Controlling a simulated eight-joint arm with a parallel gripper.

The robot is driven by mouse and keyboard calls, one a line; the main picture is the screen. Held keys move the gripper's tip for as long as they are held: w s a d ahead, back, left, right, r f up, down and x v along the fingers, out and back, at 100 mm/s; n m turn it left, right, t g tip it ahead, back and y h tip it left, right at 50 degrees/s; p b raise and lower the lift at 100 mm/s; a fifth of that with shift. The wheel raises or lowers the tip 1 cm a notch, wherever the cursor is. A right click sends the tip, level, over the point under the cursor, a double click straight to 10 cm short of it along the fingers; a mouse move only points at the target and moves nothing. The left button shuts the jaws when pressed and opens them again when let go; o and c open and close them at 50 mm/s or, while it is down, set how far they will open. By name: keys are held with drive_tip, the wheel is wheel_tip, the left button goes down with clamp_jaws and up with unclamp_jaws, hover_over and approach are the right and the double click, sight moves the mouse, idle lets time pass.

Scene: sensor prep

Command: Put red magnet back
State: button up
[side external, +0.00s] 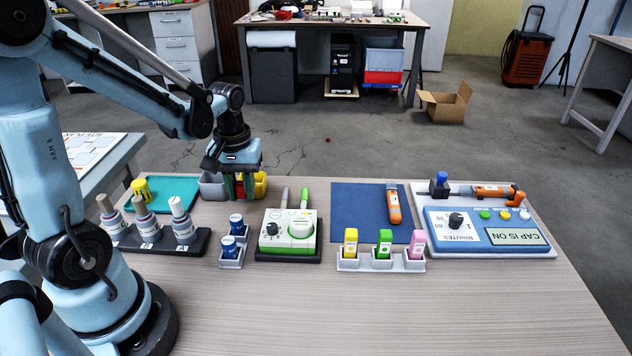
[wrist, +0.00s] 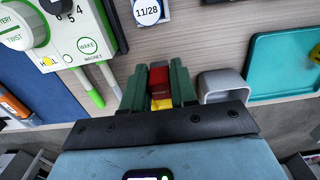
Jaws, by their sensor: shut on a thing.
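My gripper (side external: 239,190) hangs over the far left part of the table, in front of the small bins. In the wrist view my gripper (wrist: 157,70) has its green fingers shut on the red magnet (wrist: 158,79), a small red block. A yellow surface shows just below the magnet between the fingers. The white and green device (side external: 288,232) stands right of my gripper in the side view. In the wrist view this device (wrist: 62,25) carries the printed words WAKE and MAGNET at its edge. I cannot tell the magnet's exact height above the table.
A grey bin (side external: 212,186) and a yellow bin (side external: 261,184) stand close beside my gripper. A teal tray (side external: 178,190) and a rack of bottles (side external: 195,246) lie to the left. Blue vials (side external: 236,224) stand nearer the camera. The table's front is clear.

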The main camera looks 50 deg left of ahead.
sight(242, 196)
drive_tip(key=shift+a+f, duration=0.15)
drive_tip(key=shift+f, duration=1.95)
drive_tip(key=shift+f, duration=0.15)
drive_tip(key=o, duration=0.8)
drive_tip(key=shift+o, duration=0.2)
wheel_tip(242, 196, up, 12)
drive_tip(key=shift+f, duration=0.15)
drive_tip(key=shift+r, duration=0.35)
drive_tip(key=d+r+m+t, duration=0.1)
drive_tip(key=d+m+t, duration=0.6)
drive_tip(key=d+m, duration=0.2)
drive_tip(key=shift+s+d, duration=0.35)
drive_tip(key=shift+d, duration=1)
